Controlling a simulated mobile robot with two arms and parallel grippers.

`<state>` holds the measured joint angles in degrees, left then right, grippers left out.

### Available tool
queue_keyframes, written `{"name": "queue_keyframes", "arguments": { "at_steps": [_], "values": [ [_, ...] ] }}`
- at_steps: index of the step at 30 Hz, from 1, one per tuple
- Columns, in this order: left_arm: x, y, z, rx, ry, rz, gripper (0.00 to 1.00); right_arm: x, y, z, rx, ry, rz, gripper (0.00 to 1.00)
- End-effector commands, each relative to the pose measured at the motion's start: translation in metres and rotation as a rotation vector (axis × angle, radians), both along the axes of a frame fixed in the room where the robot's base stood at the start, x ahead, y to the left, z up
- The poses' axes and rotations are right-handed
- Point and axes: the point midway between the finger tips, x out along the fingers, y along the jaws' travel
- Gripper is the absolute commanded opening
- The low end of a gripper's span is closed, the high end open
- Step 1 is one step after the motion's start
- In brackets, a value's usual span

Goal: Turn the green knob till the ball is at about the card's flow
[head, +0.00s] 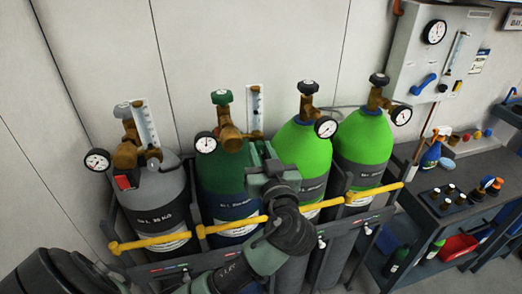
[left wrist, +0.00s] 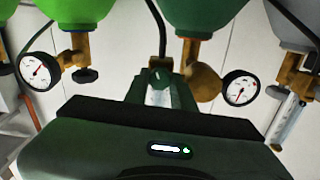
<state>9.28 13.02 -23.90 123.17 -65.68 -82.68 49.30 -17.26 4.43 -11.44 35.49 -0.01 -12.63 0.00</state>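A green handwheel knob (head: 222,97) tops the brass valve (head: 230,133) of the dark green cylinder (head: 222,182), with a round gauge (head: 206,143) beside it. To its right stands a clear flow tube on a white scale (head: 255,106); the ball is too small to make out. My left gripper (head: 268,166) is just below this tube and hides what is behind it. In the left wrist view its fingers (left wrist: 160,88) point at a whitish tube and a green part; contact is unclear. No card with a readable flow shows. My right gripper is out of view.
A grey cylinder (head: 163,192) with its own flow tube (head: 146,122) stands left; two bright green cylinders (head: 302,152) (head: 364,140) stand right. Yellow bars (head: 238,226) cross in front. A bench (head: 452,205) with bottles and a wall panel (head: 407,60) are at right.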

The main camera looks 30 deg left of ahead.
Motion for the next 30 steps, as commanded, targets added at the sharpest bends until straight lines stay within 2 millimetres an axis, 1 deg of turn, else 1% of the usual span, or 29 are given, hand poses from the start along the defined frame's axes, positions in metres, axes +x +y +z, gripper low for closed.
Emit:
{"name": "queue_keyframes", "arguments": {
  "at_steps": [3,7,15,18,27,28,29,30],
  "values": [
    [0.0001,0.0,-0.0002,0.001,0.001,-0.001,0.0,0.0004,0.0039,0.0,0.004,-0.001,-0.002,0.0],
    [0.0001,-0.0004,-0.001,0.02,0.026,-0.001,0.0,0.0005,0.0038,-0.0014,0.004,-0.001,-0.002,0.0],
    [0.0002,-0.0001,0.0,0.152,0.182,0.001,0.0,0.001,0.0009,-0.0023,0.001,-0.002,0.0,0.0],
    [0.0003,-0.0003,0.0003,0.182,0.214,0.001,0.0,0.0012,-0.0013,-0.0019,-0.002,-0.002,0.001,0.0],
    [0.0005,0.0,0.0004,0.192,0.224,0.001,0.0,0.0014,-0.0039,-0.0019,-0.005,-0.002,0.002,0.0],
    [0.0005,0.0001,0.0005,0.192,0.224,0.001,0.28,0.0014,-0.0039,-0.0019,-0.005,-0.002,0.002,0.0],
    [0.0005,0.0,0.0005,0.192,0.224,0.001,0.34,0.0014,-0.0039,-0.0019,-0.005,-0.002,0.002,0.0],
    [0.0005,0.0,0.0005,0.192,0.223,0.001,0.34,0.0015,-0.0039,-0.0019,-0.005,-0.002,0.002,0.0]
  ]
}}
